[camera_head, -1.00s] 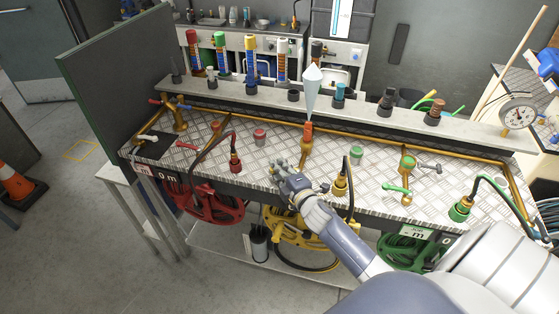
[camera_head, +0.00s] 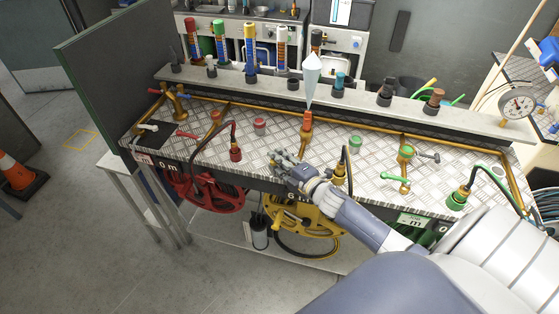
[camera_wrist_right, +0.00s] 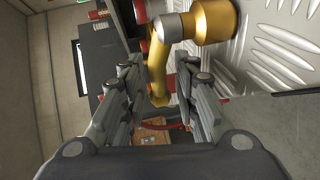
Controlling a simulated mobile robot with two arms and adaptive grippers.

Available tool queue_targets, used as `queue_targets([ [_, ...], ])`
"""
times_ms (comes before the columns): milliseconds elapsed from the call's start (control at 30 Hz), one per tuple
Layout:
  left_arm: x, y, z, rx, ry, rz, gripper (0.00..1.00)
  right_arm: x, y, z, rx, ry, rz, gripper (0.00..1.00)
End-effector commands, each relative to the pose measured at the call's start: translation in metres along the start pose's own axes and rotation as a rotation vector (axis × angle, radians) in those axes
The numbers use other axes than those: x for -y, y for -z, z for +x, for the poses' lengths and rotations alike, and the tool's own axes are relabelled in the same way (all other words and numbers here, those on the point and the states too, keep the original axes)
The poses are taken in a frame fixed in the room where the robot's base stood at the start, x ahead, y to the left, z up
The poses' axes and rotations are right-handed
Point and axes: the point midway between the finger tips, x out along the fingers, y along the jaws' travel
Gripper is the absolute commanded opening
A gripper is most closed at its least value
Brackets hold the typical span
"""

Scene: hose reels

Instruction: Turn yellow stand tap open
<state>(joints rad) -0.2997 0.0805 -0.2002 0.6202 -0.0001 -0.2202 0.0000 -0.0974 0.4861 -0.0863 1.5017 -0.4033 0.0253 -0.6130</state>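The brass stand (camera_head: 306,138) with an orange-red top is at the middle of the metal bench, above the yellow hose reel. In the right wrist view, a gold-yellow, lever-like piece (camera_wrist_right: 158,75) extends from a silver collar beside a thick brass pipe (camera_wrist_right: 213,20). My right gripper (camera_head: 274,162) is low over the bench, just left of the stand. In the right wrist view its two fingers (camera_wrist_right: 158,92) are apart, with the yellow piece between their tips. I cannot tell whether either finger touches it. My left gripper is not in view.
A red reel (camera_head: 205,190) and a yellow reel (camera_head: 310,222) hang under the bench. A green tap lever (camera_head: 393,177) is to the right, and a yellow-brass hose fitting (camera_head: 340,174) is close beside my right wrist. A pale cone (camera_head: 312,80) rises above the stand.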

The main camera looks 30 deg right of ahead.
Motion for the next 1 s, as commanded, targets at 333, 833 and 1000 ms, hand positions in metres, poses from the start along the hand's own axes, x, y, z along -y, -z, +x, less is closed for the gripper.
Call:
queue_targets([
  [333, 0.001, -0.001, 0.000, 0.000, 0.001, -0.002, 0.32, 0.000, 0.000, -0.002, 0.000, 0.000, 0.000, 0.31],
  [833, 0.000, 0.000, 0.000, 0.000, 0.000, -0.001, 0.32, 0.001, 0.000, -0.077, 0.000, 0.002, 0.001, 0.31],
  [1000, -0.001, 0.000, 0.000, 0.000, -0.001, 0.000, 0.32, 0.001, 0.000, -0.102, 0.000, 0.001, 0.002, 0.31],
])
